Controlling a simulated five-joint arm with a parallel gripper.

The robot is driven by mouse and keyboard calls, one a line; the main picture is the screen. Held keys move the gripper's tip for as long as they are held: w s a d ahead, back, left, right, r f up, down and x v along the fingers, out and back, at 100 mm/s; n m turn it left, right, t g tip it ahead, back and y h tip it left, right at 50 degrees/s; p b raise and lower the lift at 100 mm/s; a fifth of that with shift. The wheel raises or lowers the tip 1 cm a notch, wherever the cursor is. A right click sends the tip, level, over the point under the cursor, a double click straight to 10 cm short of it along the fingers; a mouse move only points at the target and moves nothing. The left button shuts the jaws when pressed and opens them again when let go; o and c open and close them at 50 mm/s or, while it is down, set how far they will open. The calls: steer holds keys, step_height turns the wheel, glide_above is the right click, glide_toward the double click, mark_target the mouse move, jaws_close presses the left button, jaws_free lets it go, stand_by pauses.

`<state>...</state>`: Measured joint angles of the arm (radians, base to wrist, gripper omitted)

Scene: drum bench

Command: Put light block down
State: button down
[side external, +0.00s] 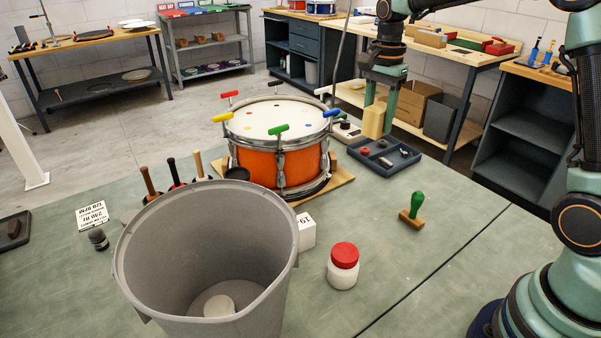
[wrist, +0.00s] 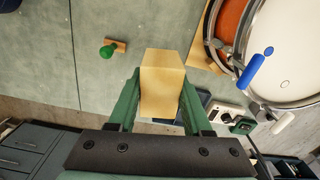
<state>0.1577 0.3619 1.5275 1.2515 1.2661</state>
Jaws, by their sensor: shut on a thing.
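The light block (side external: 373,122) is a pale tan wooden block. My gripper (side external: 379,108) is shut on it, with one green finger on each side, pointing down. In the wrist view the block (wrist: 162,75) stands out between the two fingers (wrist: 160,90). In the side view it appears held above the bench, by the left end of the dark tray (side external: 384,156) and right of the drum. How high its lower end hangs is hard to tell.
The orange drum (side external: 265,160) with coloured keys stands on a wooden board. A green-handled stamp (side external: 414,212), a red-lidded jar (side external: 343,267), a white cube (side external: 306,231) and a grey bin (side external: 262,292) stand nearer. Bench around the stamp is clear.

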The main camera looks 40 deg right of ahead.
steer(key=s+d+m, duration=0.1)
steer(key=s+d, duration=0.2)
steer(key=d, duration=0.6)
steer(key=s+d+m, duration=0.1)
steer(key=s+d, duration=0.2)
steer(key=d, duration=0.6)
step_height(320, 180, down, 20)
steer(key=shift+w+r, duration=0.1)
steer(key=shift+c, duration=1.7)
jaws_free()
